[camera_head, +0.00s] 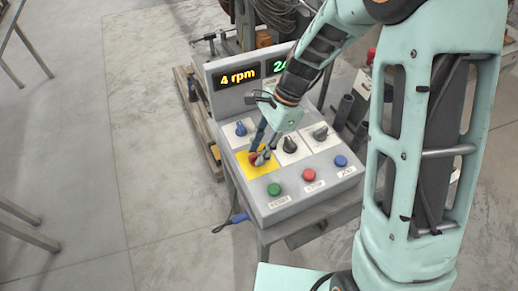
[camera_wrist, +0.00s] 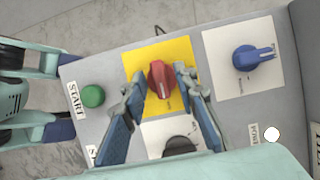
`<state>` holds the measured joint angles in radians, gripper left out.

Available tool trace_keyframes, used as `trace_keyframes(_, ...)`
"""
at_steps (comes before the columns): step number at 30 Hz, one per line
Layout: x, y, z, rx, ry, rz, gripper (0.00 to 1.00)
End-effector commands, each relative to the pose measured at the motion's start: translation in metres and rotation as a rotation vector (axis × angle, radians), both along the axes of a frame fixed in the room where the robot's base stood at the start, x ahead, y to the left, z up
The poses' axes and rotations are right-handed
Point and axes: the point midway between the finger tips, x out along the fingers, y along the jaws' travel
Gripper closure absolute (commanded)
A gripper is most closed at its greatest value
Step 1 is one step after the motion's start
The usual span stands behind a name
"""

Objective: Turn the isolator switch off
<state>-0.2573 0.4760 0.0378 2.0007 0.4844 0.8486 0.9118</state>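The isolator switch is a red rotary knob (camera_wrist: 161,78) on a yellow plate (camera_wrist: 140,61) in the wrist view. Its ridge points roughly up and down there. In the head view the knob (camera_head: 253,158) on its yellow plate (camera_head: 262,172) is partly hidden by my fingers. My gripper (camera_wrist: 160,84) is open, with one finger on each side of the knob. A gap shows on the left; the right finger is very close, and I cannot tell if it touches.
The grey panel also bears a blue knob (camera_head: 240,129), a black knob (camera_head: 290,145), a grey knob (camera_head: 320,133) and green (camera_head: 274,190), red (camera_head: 309,174) and blue (camera_head: 341,161) buttons. A display (camera_head: 238,77) reads "4 rpm". Open floor lies left.

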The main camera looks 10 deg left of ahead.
Motion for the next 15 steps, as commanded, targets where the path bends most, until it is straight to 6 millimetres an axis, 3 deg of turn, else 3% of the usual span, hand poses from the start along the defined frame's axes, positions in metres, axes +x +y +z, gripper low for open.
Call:
trace_keyframes(1,0.0001,0.0,0.0002,0.0,0.0,0.0,0.81)
trace_keyframes(6,0.0002,-0.0001,0.0003,0.0,0.0,0.0,1.0)
trace_keyframes(15,0.0004,-0.0002,0.0006,0.0,0.0,0.011,1.0)
